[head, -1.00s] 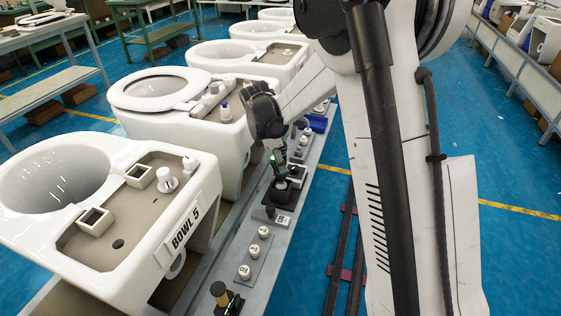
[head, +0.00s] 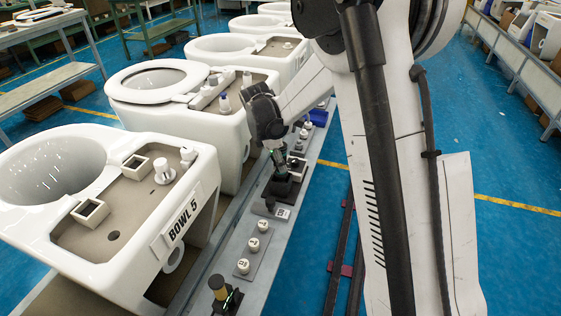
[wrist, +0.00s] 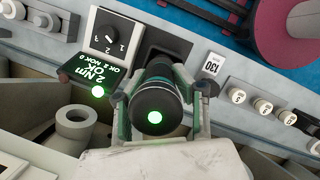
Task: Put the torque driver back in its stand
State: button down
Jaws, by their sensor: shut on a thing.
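The torque driver (head: 280,161) is dark with green bands and stands roughly upright below my gripper (head: 276,148). In the wrist view, the driver's round black end (wrist: 154,112) with a lit green spot faces the camera, between the two fingers of my gripper (wrist: 160,93). The gripper is shut on the driver. The black stand (head: 279,192) is on the rail-side bench, directly under the driver. In the wrist view a dark base (wrist: 168,42) shows behind the driver. The driver's lower end is hidden there, so I cannot tell whether it is seated.
A small display (wrist: 88,72) reads "2 Nm OK" beside a rotary dial (wrist: 108,33). The toilet marked BOWL 5 (head: 192,235) stands close on the left.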

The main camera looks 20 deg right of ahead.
jog(key=c, duration=1.3)
grip_release()
jog(key=v, duration=1.2)
